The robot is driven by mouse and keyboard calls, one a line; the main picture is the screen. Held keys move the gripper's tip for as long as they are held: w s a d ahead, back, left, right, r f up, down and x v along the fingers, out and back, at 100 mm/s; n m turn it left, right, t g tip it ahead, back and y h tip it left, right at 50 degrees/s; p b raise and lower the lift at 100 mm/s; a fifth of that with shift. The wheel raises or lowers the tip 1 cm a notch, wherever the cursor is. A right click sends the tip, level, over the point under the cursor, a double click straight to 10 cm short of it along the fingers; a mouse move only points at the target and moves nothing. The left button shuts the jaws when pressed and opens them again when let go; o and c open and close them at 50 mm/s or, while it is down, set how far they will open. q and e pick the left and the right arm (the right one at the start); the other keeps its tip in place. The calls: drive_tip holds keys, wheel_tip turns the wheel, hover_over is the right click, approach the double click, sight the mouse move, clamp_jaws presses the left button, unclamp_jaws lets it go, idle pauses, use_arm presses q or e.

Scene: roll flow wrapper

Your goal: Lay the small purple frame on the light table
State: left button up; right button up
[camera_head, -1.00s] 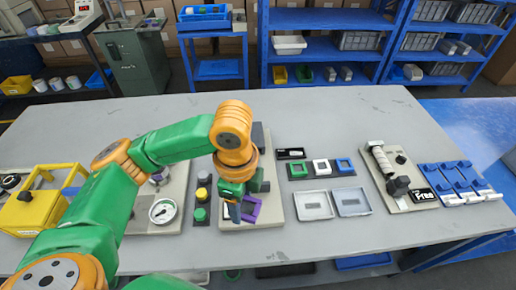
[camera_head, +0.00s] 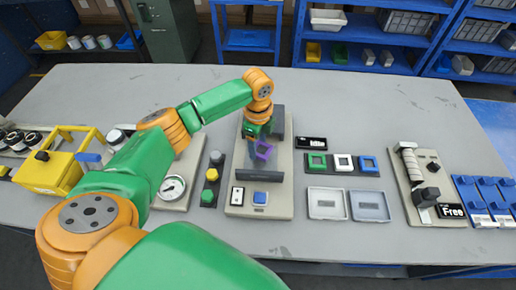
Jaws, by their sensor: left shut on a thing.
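The small purple frame (camera_head: 263,150) is in my left gripper (camera_head: 256,138), which is shut on it. The frame is tilted and held over the beige machine base, between a dark upright block at the back and a dark bar (camera_head: 260,176) in front. I cannot tell whether it touches the base. The light grey table (camera_head: 330,248) spreads under everything. My right gripper is not in the view.
Green, white and blue frames (camera_head: 342,163) sit in a dark holder right of the base. Two shallow trays (camera_head: 327,204) lie in front of them. A yellow caddy (camera_head: 48,174) stands at the left. A roller unit (camera_head: 425,188) and blue racks are at the right. The table's back is clear.

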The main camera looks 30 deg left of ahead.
sight(258, 150)
use_arm(q)
drive_tip(key=shift+s+f, duration=0.2)
drive_tip(key=shift+f, duration=0.85)
drive_tip(key=shift+w+f, duration=0.1)
drive_tip(key=shift+f, duration=0.1)
drive_tip(key=o, duration=1.3)
drive_tip(key=shift+r, duration=0.25)
wheel_tip(258, 150, up, 12)
drive_tip(key=shift+f+b, duration=0.1)
drive_tip(key=shift+b, duration=0.35)
